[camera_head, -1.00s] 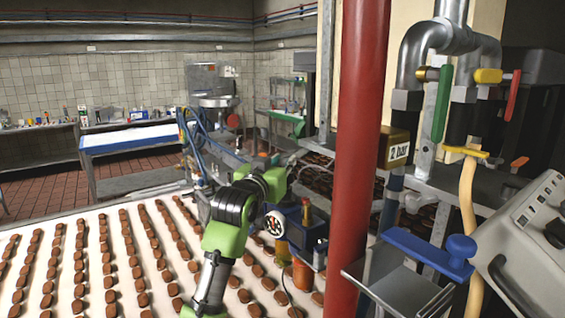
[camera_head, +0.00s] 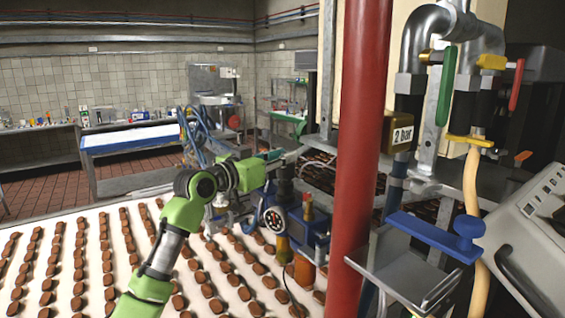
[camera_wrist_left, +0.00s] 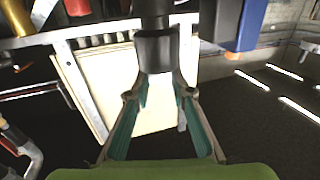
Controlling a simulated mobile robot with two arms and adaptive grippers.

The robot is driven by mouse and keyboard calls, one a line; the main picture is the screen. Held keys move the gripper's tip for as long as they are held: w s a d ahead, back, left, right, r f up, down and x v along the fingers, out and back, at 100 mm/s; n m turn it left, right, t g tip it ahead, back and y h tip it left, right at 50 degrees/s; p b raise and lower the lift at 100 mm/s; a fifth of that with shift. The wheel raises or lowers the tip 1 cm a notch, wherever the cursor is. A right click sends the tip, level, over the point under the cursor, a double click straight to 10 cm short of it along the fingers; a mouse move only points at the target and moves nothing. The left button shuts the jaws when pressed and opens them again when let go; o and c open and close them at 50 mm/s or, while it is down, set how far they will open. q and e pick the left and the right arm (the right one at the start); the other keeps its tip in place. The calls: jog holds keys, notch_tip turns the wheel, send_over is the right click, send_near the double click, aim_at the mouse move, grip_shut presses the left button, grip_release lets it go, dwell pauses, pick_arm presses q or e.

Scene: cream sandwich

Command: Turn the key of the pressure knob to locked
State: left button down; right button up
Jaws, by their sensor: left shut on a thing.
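In the head view a dark upright pressure knob (camera_head: 284,182) stands on top of a blue unit with a round gauge (camera_head: 274,220). My left gripper (camera_head: 283,163) reaches it from the left, at its top. In the left wrist view the fingers of my left gripper (camera_wrist_left: 157,77), with teal pads, are shut on the lower end of a black cylindrical knob (camera_wrist_left: 156,48). I cannot make out a key or its locked mark; the fingers and the small size hide such detail. My right gripper is not in view.
A red pillar (camera_head: 361,150) stands close to the right of the unit. A conveyor (camera_head: 30,222) with rows of chocolate pieces lies below my left arm. An orange cylinder (camera_head: 304,271) is beside the blue unit. Pipes and a blue-handled bracket (camera_head: 425,236) are at the right.

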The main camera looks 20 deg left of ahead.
pick_arm(q)
jog(key=shift+f+m+g+h+b, duration=0.1)
jog(key=shift+m+g+h+b, duration=0.4)
jog(key=shift+h, duration=0.4)
jog(key=c, duration=1.8)
grip_release()
jog(key=shift+a, duration=0.1)
jog(key=shift+o, duration=0.2)
jog(key=shift+s, duration=0.1)
jog(key=v, duration=1.2)
